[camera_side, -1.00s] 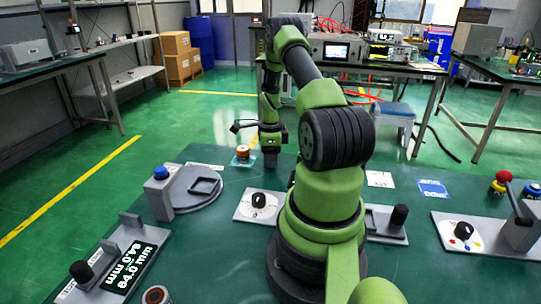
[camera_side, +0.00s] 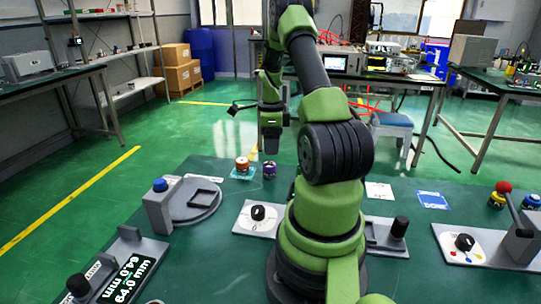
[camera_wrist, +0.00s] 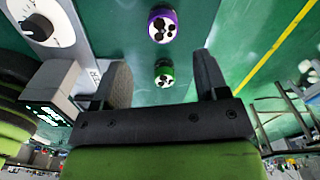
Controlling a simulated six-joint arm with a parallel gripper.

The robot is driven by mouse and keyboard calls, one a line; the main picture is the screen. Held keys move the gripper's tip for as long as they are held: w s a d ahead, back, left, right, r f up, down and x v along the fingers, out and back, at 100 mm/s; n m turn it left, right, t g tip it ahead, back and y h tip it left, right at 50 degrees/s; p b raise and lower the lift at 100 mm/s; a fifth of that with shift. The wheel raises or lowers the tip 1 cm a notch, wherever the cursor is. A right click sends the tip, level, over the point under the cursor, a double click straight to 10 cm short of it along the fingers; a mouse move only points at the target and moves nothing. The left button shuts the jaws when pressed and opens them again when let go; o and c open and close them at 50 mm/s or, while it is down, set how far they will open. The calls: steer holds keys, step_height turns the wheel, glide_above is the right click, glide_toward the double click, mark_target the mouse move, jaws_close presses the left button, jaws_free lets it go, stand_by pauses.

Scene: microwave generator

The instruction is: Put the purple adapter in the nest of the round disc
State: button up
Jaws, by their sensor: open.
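The purple adapter (camera_side: 270,169) stands on the green table just right of an orange adapter in the side view. It also shows at the top of the wrist view (camera_wrist: 162,26), with dark holes in its white face. The round grey disc (camera_side: 182,212) lies on the table at left, and its square nest (camera_side: 204,193) looks empty. My gripper (camera_side: 270,148) hangs above and behind the purple adapter. In the wrist view its two fingers (camera_wrist: 162,72) are wide apart with nothing held. A green adapter (camera_wrist: 164,76) appears between them, below.
The orange adapter (camera_side: 242,164) sits on a light blue card. A grey post with a blue button (camera_side: 158,212) stands at the disc's left edge. A white dial plate (camera_side: 250,226) lies right of the disc. A grey display unit (camera_side: 128,262) is at front left.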

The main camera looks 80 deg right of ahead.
steer(key=w+a+r+n+t+h, duration=0.1)
steer(key=w+a+r+n+t, duration=0.1)
steer(key=w+a+r+n, duration=0.35)
steer(key=w+a+r+n+t, duration=0.1)
steer(key=w+a+r+n, duration=0.2)
steer(key=a+r+n, duration=0.5)
steer(key=s+a+r+n+t, duration=0.1)
steer(key=a+r+n, duration=0.2)
steer(key=a, duration=0.4)
steer(key=s+a+r+n+t, duration=0.1)
steer(key=a+r+n, duration=0.3)
steer(key=a, duration=0.3)
steer(key=shift+s+r+y, duration=0.2)
steer(key=shift+s+y, duration=0.15)
steer(key=shift+y, duration=0.05)
steer(key=shift+o, duration=0.5)
steer(key=s+a+n+t+y, duration=0.2)
steer(key=s+a+n, duration=0.4)
steer(key=a+n, duration=0.1)
steer(key=shift+s+r+n, duration=0.15)
steer(key=shift+r+n, duration=0.2)
steer(key=shift+n, duration=0.5)
